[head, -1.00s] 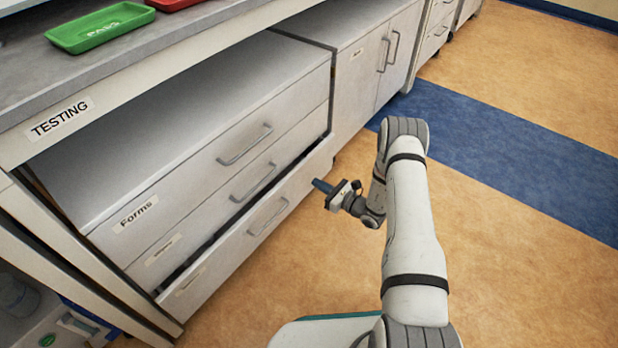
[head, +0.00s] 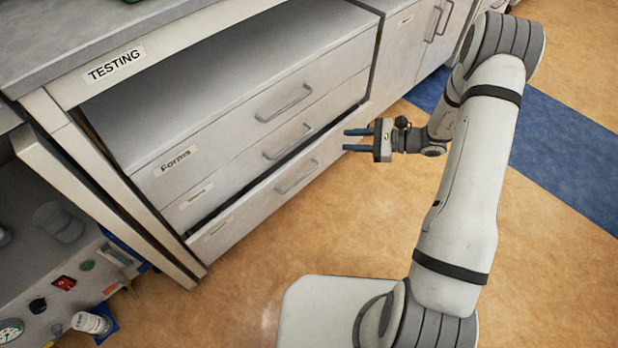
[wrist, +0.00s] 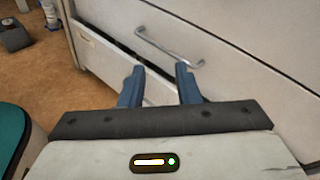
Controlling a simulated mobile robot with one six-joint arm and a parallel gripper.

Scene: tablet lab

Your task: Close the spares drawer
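The lower cabinet has stacked drawers. My gripper (head: 346,140) is off the right part of the drawer fronts, empty, fingers apart and pointing left. In the wrist view my gripper (wrist: 157,72) shows spread fingers facing a drawer front, with a bar handle (wrist: 170,50) beyond the fingertips. Contact cannot be judged.
The worktop (head: 45,50) marked "TESTING" overhangs the cabinet. A grey panel with a gauge and bottles (head: 92,323) stands at lower left. Another cabinet (head: 405,45) is at the back. The tan floor (head: 345,235) before the drawers is clear.

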